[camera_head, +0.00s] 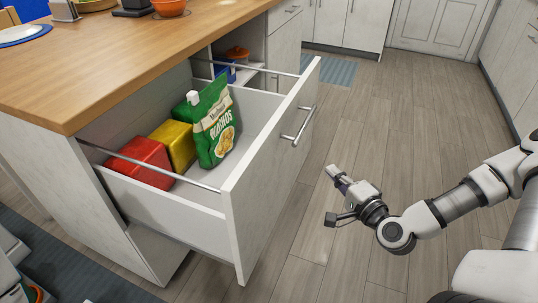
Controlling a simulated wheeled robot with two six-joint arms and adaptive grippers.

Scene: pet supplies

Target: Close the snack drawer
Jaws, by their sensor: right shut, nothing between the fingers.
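The snack drawer (160,198) is pulled far out from under the wooden counter. Its white front panel (262,185) faces right and carries a metal bar handle (298,126). My right gripper (334,172) is shut and empty over the floor, to the right of the front panel and below the handle, apart from both. My left gripper is not in view.
The wooden countertop (130,50) holds an orange bowl (171,7) and a plate (20,34). White cabinets line the back and right. The wooden floor right of the drawer is clear, with a blue mat (330,70) further back.

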